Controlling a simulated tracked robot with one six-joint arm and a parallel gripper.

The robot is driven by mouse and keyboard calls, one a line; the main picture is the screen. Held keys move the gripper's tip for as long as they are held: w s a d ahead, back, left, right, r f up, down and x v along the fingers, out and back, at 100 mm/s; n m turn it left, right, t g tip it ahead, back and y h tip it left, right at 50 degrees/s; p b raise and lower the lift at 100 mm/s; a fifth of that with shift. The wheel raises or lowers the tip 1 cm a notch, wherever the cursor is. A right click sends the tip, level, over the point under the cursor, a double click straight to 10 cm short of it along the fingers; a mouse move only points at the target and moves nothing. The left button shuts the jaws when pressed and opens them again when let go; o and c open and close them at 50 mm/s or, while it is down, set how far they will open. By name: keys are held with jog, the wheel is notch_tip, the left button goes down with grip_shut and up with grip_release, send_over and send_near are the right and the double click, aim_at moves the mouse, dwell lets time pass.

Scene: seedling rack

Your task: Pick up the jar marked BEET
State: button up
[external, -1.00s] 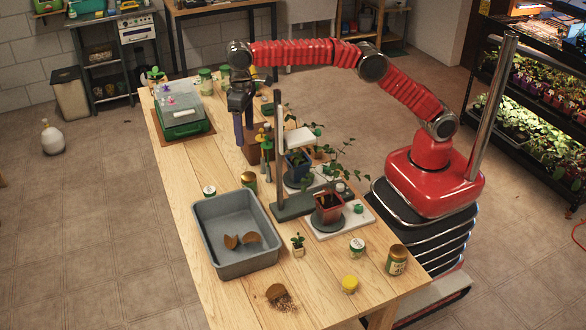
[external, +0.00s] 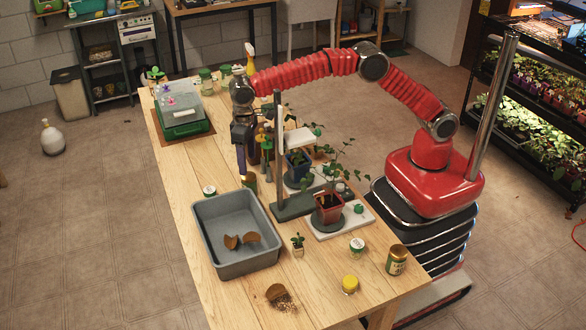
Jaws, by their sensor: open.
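My gripper (external: 243,165) points down over the table, just left of the upright post, with its jaws open. A small jar (external: 250,183) stands directly below the fingers, beside the grey tub, and is partly hidden by them. I cannot tell whether the fingers are around it or above it. Other jars stand about: a white-lidded one (external: 209,192) left of the gripper, another (external: 357,246) at the right, a gold-lidded one (external: 397,260) at the right edge and a yellow-lidded one (external: 349,284) at the front. No label is legible, so I cannot tell which is BEET.
A grey tub (external: 235,266) holding brown pieces lies in front of the gripper. A stand (external: 293,205) with a post and potted plants is close on its right. A green box (external: 184,122) and more jars (external: 206,75) are at the back. The table's left strip is clear.

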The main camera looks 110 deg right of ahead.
aim_at(249, 176)
jog(key=shift+f, duration=3.1)
jog(key=shift+f, duration=0.1)
jog(key=shift+s+f, duration=0.1)
jog(key=shift+f, duration=2.4)
jog(key=shift+c, duration=0.4)
jog(key=c, duration=1.1)
